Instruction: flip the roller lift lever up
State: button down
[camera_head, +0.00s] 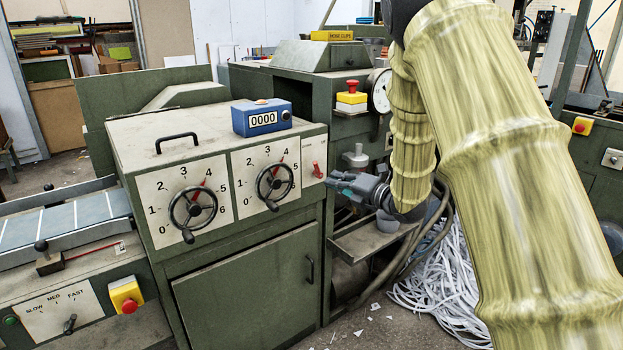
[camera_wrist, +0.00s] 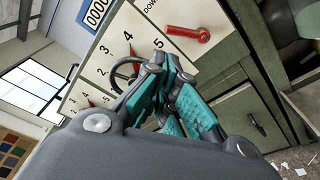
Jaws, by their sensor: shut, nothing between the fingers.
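The roller lift lever is a small red lever (camera_head: 317,170) on a pale plate at the right end of the machine's front panel. In the wrist view the red lever (camera_wrist: 188,36) lies beyond the fingertips, with its round bolted end to the right and its arm reaching left. Part of a "DOWN" label shows above it. I cannot tell its exact setting. My gripper (camera_head: 337,180) is just right of the lever, close to the panel's edge. Its teal-padded fingers (camera_wrist: 168,78) are together and empty, apart from the lever in the wrist view.
Two dials with black handwheels (camera_head: 193,208) (camera_head: 274,182) are left of the lever. A blue counter (camera_head: 262,118) sits on top. A red button on a yellow box (camera_head: 351,97) stands behind. A metal tray (camera_head: 372,240) and paper strips (camera_head: 440,275) are below my arm.

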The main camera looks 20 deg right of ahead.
aim_at(316, 168)
dwell(0.3)
jog(key=x, duration=1)
jog(key=shift+w+r, duration=0.1)
jog(key=shift+r, duration=0.05)
dwell(0.4)
